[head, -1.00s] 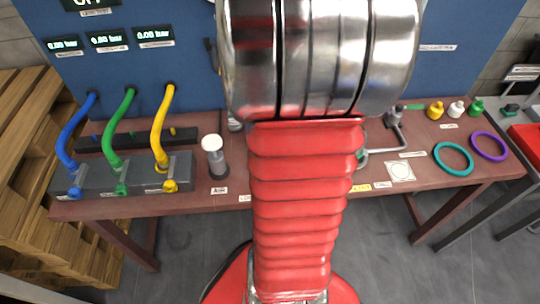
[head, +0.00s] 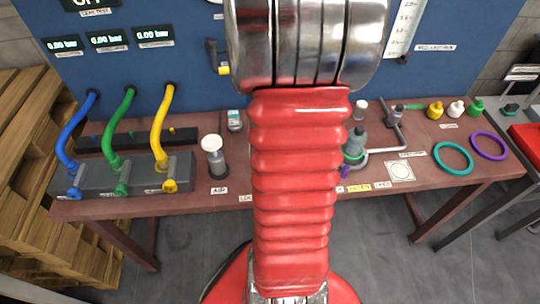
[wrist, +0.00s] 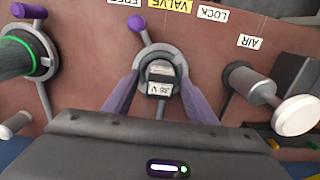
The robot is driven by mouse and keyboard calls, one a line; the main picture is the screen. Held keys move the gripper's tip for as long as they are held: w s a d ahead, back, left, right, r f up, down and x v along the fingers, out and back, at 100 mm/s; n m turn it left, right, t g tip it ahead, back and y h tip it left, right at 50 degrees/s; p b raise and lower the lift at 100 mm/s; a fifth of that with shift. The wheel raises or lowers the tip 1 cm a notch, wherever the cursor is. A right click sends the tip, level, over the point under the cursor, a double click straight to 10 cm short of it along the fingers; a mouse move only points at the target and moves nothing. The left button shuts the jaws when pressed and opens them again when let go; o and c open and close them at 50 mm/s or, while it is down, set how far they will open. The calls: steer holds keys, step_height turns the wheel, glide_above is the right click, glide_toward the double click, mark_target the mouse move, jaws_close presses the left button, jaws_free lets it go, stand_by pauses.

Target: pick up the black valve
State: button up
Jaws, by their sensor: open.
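In the wrist view my gripper (wrist: 160,78) is open, its two purple-grey fingers on either side of a small dark part with a pale marked face (wrist: 160,88). This part appears to be the black valve; it sits at a grey ring holder (wrist: 146,53) with a purple lever (wrist: 137,24). I cannot tell whether the fingers touch it. The yellow VALVE label (wrist: 170,5) and the LOCK label (wrist: 213,14) lie just beyond. In the head view my arm hides the gripper and this part.
In the wrist view, a dark cylinder in a green-ringed holder (wrist: 40,62) stands left and a white-capped post (wrist: 297,115) right. The head view shows a hose block (head: 130,178) left, teal ring (head: 453,158) and purple ring (head: 488,146) right, and the blue panel (head: 170,80) behind.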

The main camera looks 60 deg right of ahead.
steer(key=shift+c, duration=0.4)
jaws_close()
stand_by(0.4)
